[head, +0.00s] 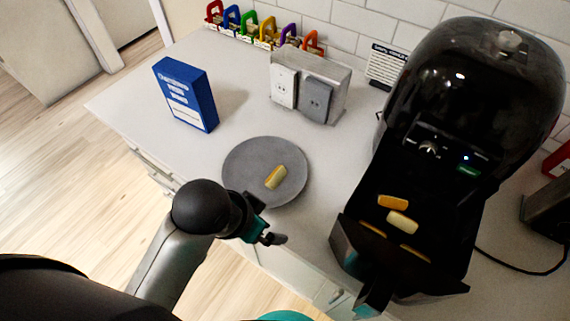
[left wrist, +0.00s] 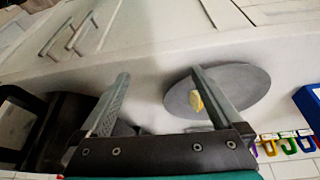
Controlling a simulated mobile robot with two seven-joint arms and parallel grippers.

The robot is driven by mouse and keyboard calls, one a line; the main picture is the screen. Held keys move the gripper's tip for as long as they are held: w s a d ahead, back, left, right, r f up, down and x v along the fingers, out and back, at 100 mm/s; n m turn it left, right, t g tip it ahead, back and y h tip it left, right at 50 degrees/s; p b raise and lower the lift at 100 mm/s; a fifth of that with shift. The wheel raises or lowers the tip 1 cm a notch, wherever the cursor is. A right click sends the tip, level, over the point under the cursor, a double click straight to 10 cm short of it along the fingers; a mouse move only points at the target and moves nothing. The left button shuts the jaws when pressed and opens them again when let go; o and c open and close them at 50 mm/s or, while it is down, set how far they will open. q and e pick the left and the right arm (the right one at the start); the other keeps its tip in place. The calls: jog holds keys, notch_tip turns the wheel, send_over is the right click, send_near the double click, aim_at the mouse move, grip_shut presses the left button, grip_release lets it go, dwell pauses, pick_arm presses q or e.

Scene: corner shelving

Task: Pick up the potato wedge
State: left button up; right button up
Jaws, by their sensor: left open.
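A yellow potato wedge lies on a round grey plate (head: 240,185), and this wedge (head: 275,177) also shows in the left wrist view (left wrist: 195,101), beside the right-hand finger. Other wedges sit in the pulled-out basket (head: 345,245) of the black air fryer (head: 470,95): an orange one (head: 393,202), a pale one (head: 402,222) and others partly hidden by the basket wall. My left gripper (head: 274,239) is open and empty, between the plate and the basket, near the counter's front edge. Its open fingers (left wrist: 160,75) show in the left wrist view. My right gripper is not in view.
A blue box (head: 186,95) stands behind the plate at left. A metal toaster-like box (head: 310,88) stands behind it. Colourful padlock-like items (head: 262,30) line the wall. Drawer handles are below the counter edge.

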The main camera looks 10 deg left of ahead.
pick_arm(q)
jog(key=w+d+r+m, duration=0.1)
jog(key=w+d+r+m+h, duration=0.1)
jog(key=w+d+m, duration=0.1)
jog(key=w+d+r+m, duration=0.1)
jog(key=d+m, duration=0.1)
jog(key=shift+w+d+h, duration=0.25)
jog(key=shift+h, duration=0.15)
notch_tip(320, 180, up, 2)
jog(key=w+d+m+g, duration=0.2)
jog(key=w+m, duration=0.1)
jog(key=m, duration=0.2)
jog(key=m+g+y, duration=0.2)
jog(key=m+y, duration=0.2)
jog(key=m, duration=0.3)
send_near(276, 174)
notch_tip(276, 174, down, 9)
jog(key=shift+f+b, duration=0.1)
jog(key=shift+b, duration=1.05)
jog(key=c, duration=1.2)
jog(key=shift+c, duration=0.2)
